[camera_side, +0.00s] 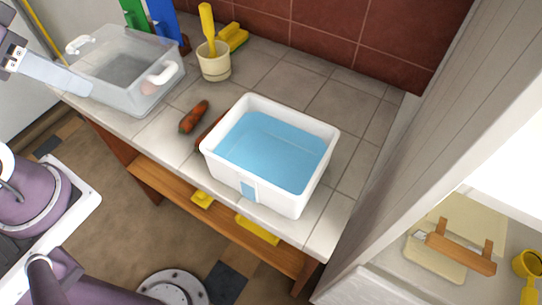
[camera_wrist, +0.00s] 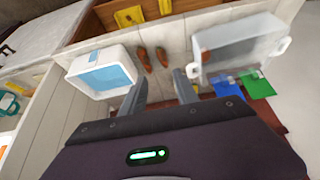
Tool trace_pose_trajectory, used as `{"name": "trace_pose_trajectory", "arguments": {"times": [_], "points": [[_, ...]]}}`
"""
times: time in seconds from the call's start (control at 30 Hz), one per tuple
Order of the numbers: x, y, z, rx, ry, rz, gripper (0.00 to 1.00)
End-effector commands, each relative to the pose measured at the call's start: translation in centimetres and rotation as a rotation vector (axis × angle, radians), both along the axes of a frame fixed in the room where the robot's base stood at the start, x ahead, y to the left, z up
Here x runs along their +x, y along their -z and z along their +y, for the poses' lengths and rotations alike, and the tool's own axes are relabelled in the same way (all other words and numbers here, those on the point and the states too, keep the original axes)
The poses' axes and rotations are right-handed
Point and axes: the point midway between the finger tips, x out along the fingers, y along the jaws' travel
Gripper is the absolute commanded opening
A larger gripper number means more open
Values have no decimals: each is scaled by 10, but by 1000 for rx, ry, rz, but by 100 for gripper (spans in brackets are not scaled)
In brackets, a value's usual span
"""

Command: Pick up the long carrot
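Two orange-brown carrots lie on the tiled counter. One carrot (camera_side: 194,116) is in the open between the clear tub and the white bin; it also shows in the wrist view (camera_wrist: 162,57). The other carrot (camera_side: 208,132) lies close beside the white bin, which hides part of it in the side view; in the wrist view (camera_wrist: 144,59) it shows whole and looks slightly longer. My gripper (camera_wrist: 160,77) is open and empty, its fingers apart, with the carrots beyond the fingertips. In the side view its pale finger reaches in from the left edge, in front of the clear tub.
A clear tub (camera_side: 103,96) with white handles stands left of the carrots. A white bin (camera_side: 278,196) with a blue inside stands right of them. A cream pot (camera_side: 215,68) with a yellow tool and yellow items (camera_side: 233,38) stand behind. Tiles between the containers are mostly clear.

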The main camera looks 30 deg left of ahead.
Motion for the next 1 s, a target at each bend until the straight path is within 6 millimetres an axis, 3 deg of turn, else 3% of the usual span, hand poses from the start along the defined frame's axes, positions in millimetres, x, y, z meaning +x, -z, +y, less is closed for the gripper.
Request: {"name": "trace_pose_trajectory", "arguments": {"times": [0.33,0.4,0.43,0.73,0.87,1.0], "points": [[0,0,0,0,0,0,36],[0,0,0,0,0,0,50],[0,0,0,0,0,0,51],[3,0,-1,-3,1,9,51],[36,3,-7,-21,9,93,51],[101,32,-25,-40,10,238,51]]}}
